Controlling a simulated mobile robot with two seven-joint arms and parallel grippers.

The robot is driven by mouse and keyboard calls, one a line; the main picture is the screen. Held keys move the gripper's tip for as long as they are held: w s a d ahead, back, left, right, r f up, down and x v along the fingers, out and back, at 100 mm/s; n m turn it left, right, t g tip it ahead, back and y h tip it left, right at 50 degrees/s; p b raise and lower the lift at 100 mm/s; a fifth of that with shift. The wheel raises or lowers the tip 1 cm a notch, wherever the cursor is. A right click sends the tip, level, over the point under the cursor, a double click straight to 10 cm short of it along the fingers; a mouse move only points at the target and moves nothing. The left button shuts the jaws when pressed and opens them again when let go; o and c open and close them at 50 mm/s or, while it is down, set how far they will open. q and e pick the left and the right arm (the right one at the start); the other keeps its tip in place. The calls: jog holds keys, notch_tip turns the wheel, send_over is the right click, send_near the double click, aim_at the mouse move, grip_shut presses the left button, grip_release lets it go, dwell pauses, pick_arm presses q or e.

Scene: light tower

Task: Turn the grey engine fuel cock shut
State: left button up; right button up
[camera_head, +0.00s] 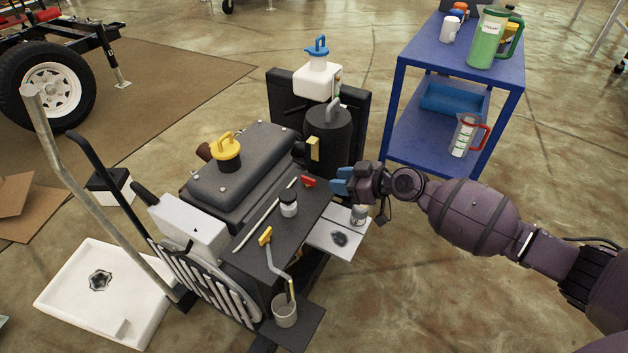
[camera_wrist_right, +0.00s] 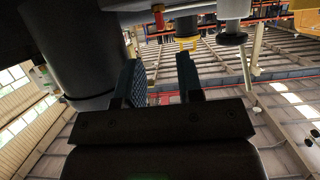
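The engine (camera_head: 240,165) is a dark grey block with a yellow cap on top. I cannot clearly pick out a grey fuel cock on it. A small red part (camera_head: 308,182) sits at the engine's right edge, just left of my right gripper. My right gripper (camera_head: 338,186) has blue fingers pointing left towards the engine, beside the black cylinder. In the right wrist view its two fingers (camera_wrist_right: 160,82) stand apart with nothing visible between them. A red part (camera_wrist_right: 158,17) and a yellow part (camera_wrist_right: 187,42) show beyond them. My left gripper is not in view.
A black cylinder (camera_head: 328,138) stands behind the gripper; it fills the left of the right wrist view (camera_wrist_right: 68,50). A small jar (camera_head: 288,203) and yellow-handled pipe (camera_head: 266,238) are on the engine's dark shelf. A blue cart (camera_head: 402,90) stands at right. Floor is clear lower right.

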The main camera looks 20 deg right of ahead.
aim_at(313, 180)
jog(key=x, duration=0.7)
jog(key=shift+w+a+f+b, duration=0.1)
jog(key=shift+a+f+b, duration=0.1)
jog(key=shift+b, duration=0.15)
grip_shut()
